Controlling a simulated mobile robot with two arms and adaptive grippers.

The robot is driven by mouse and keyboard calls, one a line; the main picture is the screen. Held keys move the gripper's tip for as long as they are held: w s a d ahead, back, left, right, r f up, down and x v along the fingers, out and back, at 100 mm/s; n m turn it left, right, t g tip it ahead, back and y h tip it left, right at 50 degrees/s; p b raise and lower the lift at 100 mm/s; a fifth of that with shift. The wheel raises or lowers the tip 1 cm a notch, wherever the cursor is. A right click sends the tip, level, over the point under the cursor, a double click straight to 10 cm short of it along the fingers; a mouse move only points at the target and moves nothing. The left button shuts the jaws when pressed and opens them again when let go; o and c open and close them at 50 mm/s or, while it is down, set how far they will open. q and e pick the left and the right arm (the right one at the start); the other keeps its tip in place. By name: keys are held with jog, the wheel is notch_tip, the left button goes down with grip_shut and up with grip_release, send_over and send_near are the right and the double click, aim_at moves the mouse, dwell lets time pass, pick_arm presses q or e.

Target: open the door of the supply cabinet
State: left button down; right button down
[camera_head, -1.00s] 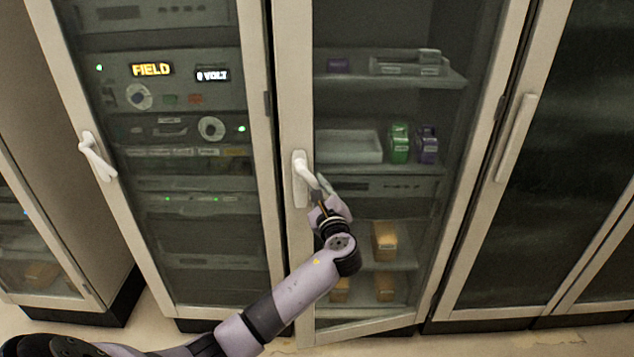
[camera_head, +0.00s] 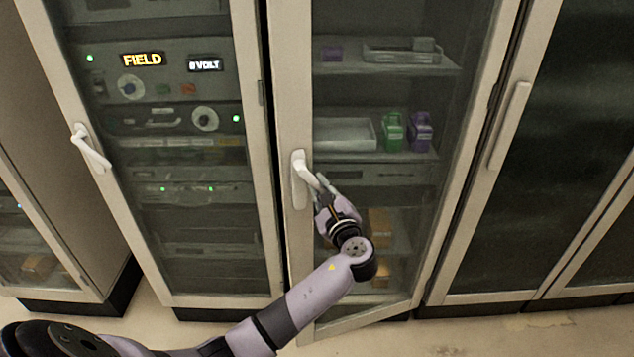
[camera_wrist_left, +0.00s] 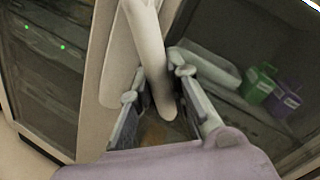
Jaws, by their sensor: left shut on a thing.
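The supply cabinet's glass door (camera_head: 291,110) has a pale frame and stands slightly ajar, its lower edge slanting out from the cabinet at the left. Its white lever handle (camera_head: 302,177) is on the door's left side. My left gripper (camera_head: 324,186) is at the lever's free end, shut on it. In the left wrist view the handle (camera_wrist_left: 148,55) passes between the two fingers of the gripper (camera_wrist_left: 158,85). My right gripper is not in view.
Behind the glass are a white tray (camera_head: 345,133), a green container (camera_head: 392,133), a purple container (camera_head: 420,132) and orange boxes. An equipment cabinet (camera_head: 150,220) stands close at the left, and a dark glass cabinet (camera_head: 550,150) at the right. Floor shows in front.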

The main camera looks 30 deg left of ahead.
pick_arm(q)
jog(key=shift+s+d, duration=0.3)
jog(key=shift+d, duration=0.15)
jog(key=shift+s+d+n+g+y+p, duration=0.1)
jog(key=shift+s+d+n+g+y, duration=0.2)
jog(key=shift+s+d, duration=0.35)
jog(key=shift+s+d+n+g+y+p, duration=0.15)
jog(key=shift+s+d+n+g, duration=0.15)
jog(key=shift+d, duration=0.65)
jog(key=shift+s+d+n+g+y+p, duration=0.1)
jog(key=shift+s+d+n+g+y, duration=0.15)
jog(key=shift+s+d+g, duration=0.4)
jog(key=shift+w+d+t, duration=0.1)
jog(key=shift+t, duration=0.15)
jog(key=shift+d, duration=0.1)
jog(key=shift+n+g+y, duration=0.5)
jog(key=shift+n+g, duration=0.05)
jog(key=shift+g, duration=0.25)
jog(key=shift+v, duration=2.75)
